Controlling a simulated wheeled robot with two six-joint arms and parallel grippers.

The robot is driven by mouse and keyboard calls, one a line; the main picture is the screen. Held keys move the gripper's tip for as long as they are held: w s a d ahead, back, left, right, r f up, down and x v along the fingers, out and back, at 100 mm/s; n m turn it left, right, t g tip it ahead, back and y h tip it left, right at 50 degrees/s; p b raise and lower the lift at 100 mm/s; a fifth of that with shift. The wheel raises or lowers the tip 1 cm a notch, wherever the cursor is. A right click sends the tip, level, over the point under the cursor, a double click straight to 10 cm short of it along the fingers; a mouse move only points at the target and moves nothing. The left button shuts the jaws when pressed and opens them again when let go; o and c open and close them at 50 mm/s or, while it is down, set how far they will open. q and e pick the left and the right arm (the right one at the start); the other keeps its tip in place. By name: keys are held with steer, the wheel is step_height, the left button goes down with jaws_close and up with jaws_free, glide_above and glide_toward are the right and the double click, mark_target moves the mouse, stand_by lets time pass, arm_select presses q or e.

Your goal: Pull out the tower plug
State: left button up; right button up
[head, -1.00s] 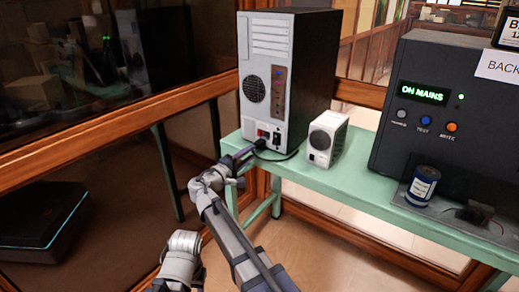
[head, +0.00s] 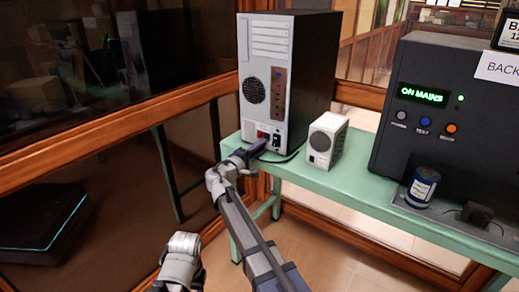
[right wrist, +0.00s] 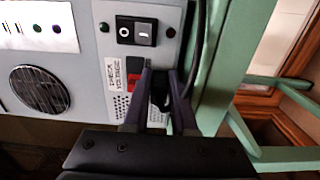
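The tower (head: 291,75) is a tall computer case with a light grey rear panel, standing on the green bench. Its plug (right wrist: 161,88) is black and sits low on that panel, below the rocker switch and beside a red voltage switch. My right gripper (head: 258,147) reaches the plug; in the right wrist view its two purple fingers (right wrist: 161,80) stand on both sides of it, close together, and look shut on it. The plug still sits at the panel. The fingers hide most of the plug in the head view.
A small white speaker-like box (head: 327,141) stands just right of the tower. A black cable (right wrist: 196,45) runs close beside the fingers. The dark unit (head: 428,120) reads ON MAINS.

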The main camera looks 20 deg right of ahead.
jaws_close()
steer(key=shift+s+a, duration=0.1)
stand_by(1.0)
